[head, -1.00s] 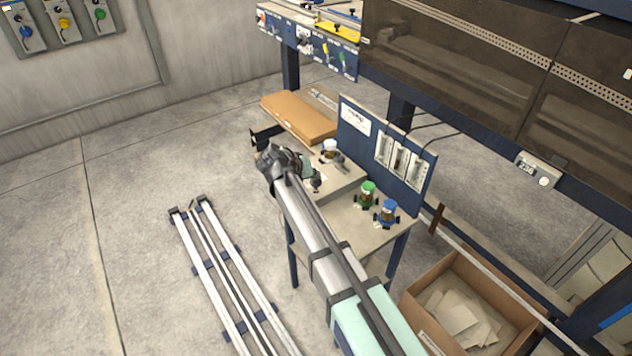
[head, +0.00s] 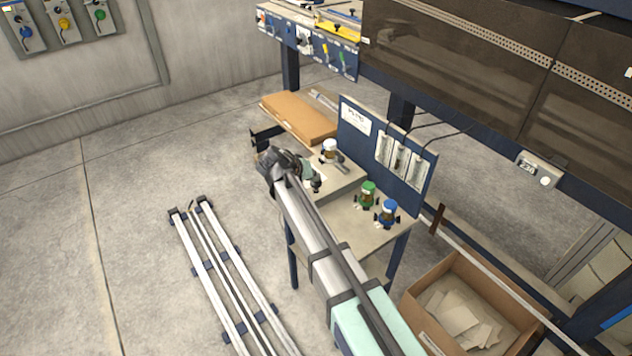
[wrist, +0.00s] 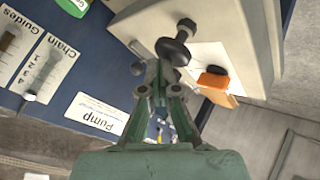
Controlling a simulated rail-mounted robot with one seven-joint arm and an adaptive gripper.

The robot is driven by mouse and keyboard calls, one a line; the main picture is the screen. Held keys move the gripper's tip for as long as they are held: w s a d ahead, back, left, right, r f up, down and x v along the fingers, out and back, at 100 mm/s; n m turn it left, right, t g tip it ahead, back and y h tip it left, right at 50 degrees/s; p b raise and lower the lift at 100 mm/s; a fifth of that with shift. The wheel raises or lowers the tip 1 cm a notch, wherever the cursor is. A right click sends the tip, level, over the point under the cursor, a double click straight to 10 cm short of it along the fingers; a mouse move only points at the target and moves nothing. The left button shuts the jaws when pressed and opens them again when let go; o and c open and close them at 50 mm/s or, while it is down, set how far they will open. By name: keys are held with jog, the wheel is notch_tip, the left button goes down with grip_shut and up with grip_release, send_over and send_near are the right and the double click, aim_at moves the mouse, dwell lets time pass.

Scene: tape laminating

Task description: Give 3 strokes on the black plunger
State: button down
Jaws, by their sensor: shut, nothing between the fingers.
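In the head view my gripper (head: 303,170) is over the small pale bench (head: 345,185), and my wrist hides part of this area.
A blue panel (head: 357,142) with a "Pump" label (wrist: 97,114) stands behind. A cardboard box (head: 300,118) lies at the back. An orange item (wrist: 213,79) is beside the plunger.

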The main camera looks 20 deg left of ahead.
jog(key=shift+f+b, duration=0.65)
jog(key=shift+f, duration=0.25)
dwell(0.6)
jog(key=shift+r, duration=0.15)
jog(key=shift+r+p, duration=0.45)
jog(key=shift+r, duration=1.15)
jog(key=shift+r+p, duration=0.85)
jog(key=shift+r, duration=1.7)
jog(key=shift+f, duration=0.1)
